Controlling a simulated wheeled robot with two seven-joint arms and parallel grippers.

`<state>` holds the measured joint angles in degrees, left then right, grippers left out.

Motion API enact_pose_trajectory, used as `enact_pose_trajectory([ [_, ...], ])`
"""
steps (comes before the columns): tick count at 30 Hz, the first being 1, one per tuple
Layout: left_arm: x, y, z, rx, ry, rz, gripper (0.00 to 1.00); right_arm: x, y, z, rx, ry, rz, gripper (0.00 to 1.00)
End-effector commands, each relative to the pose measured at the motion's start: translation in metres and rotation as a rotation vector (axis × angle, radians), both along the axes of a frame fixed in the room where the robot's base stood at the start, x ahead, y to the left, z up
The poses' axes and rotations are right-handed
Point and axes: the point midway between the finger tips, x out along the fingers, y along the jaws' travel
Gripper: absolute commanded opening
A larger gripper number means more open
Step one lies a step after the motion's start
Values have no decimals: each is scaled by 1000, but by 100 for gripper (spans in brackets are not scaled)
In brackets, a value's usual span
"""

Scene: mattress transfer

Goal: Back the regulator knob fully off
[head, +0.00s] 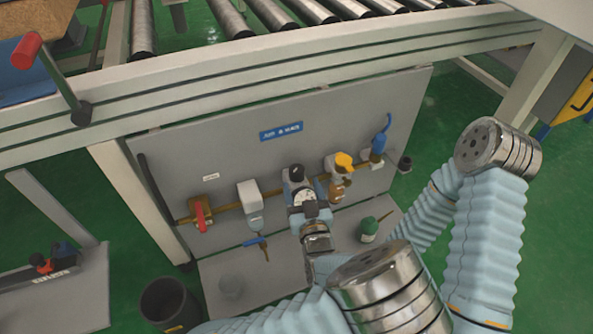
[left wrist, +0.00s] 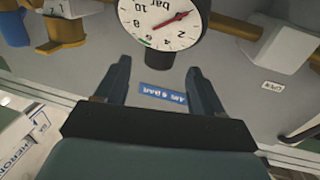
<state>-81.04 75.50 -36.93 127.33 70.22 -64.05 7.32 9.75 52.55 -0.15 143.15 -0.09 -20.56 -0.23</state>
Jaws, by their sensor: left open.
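A round white pressure gauge (left wrist: 165,18) with a red needle shows upside down in the left wrist view, its needle toward the upper right. In the head view the gauge (head: 302,193) is partly covered by my left gripper. A dark knob (head: 295,173) sits just above it on the regulator, near the middle of the grey panel. My left gripper (head: 309,208) is in front of the regulator. My right gripper is out of view.
A brass pipe carries a red-handled valve (head: 201,217), a white filter unit (head: 249,196), a yellow-topped fitting (head: 343,161) and a blue fitting (head: 378,146). A green bottle (head: 368,231) stands on the plate below. A roller conveyor (head: 240,65) runs above the panel.

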Motion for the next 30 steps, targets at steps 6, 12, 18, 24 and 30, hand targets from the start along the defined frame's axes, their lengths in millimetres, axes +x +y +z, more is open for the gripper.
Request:
enact_pose_trajectory([
  [6, 42, 10, 0, 0, 0, 2, 68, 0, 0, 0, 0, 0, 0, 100],
  [12, 60, 13, 0, 1, 1, 0, 68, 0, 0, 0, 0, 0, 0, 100],
  [18, 62, 13, 0, 1, 1, -1, 68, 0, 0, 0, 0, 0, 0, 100],
  [24, 62, 13, 0, 1, 2, -1, 53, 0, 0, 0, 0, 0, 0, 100],
  [30, 61, 13, 0, 1, 2, -1, 22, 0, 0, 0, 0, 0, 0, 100],
])
